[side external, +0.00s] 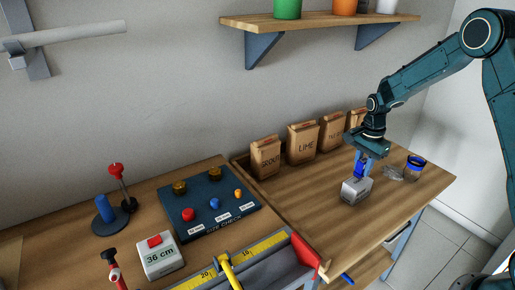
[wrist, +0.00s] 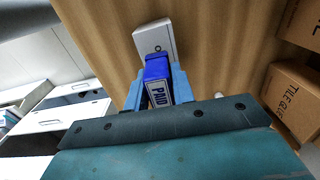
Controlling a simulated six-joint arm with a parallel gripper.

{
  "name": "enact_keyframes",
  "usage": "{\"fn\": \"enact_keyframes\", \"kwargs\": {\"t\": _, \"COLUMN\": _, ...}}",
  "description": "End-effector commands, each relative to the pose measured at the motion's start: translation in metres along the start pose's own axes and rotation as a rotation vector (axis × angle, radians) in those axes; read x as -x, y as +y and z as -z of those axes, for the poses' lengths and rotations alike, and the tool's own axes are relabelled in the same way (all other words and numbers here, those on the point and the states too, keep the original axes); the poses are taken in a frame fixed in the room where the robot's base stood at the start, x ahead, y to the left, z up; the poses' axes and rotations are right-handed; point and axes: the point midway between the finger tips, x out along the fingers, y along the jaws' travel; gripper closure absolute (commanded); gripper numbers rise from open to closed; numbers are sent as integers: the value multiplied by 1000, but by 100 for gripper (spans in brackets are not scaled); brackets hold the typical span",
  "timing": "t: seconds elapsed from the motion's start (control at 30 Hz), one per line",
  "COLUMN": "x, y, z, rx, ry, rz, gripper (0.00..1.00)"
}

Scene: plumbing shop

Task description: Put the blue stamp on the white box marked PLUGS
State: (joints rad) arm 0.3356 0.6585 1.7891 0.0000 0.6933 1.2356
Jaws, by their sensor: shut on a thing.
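My gripper (side external: 363,166) points down over the right part of the wooden bench. It is shut on the blue stamp (wrist: 157,69), which has a white label reading PAID in the wrist view. The stamp also shows as a small blue piece between the fingers in the side view (side external: 359,173). The white box (side external: 356,191) stands right below the stamp, with dark lettering too small to read. In the wrist view the white box (wrist: 154,39) is just past the stamp's end and partly hidden by it. I cannot tell whether stamp and box touch.
A size-check board (side external: 208,207) and a 36 cm display (side external: 160,256) are to the left.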

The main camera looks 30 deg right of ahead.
Motion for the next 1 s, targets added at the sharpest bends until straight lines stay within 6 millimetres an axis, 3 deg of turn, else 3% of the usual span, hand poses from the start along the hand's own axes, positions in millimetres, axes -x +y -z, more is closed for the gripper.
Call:
{"fn": "enact_keyframes", "kwargs": {"t": 0.2, "x": -21, "y": 0, "z": 0, "rx": 0, "ry": 0, "rz": -1, "gripper": 98}}
{"fn": "enact_keyframes", "kwargs": {"t": 0.67, "x": -25, "y": 0, "z": 0, "rx": 0, "ry": 0, "rz": 0, "gripper": 98}}
{"fn": "enact_keyframes", "kwargs": {"t": 0.7, "x": -25, "y": 0, "z": 0, "rx": 0, "ry": 0, "rz": 0, "gripper": 70}}
{"fn": "enact_keyframes", "kwargs": {"t": 0.77, "x": -24, "y": 0, "z": 0, "rx": 0, "ry": 0, "rz": 0, "gripper": 58}}
{"fn": "enact_keyframes", "kwargs": {"t": 0.8, "x": -24, "y": 0, "z": 0, "rx": 0, "ry": 0, "rz": 0, "gripper": 54}}
{"fn": "enact_keyframes", "kwargs": {"t": 1.0, "x": -24, "y": 0, "z": 0, "rx": 0, "ry": 0, "rz": 0, "gripper": 54}}
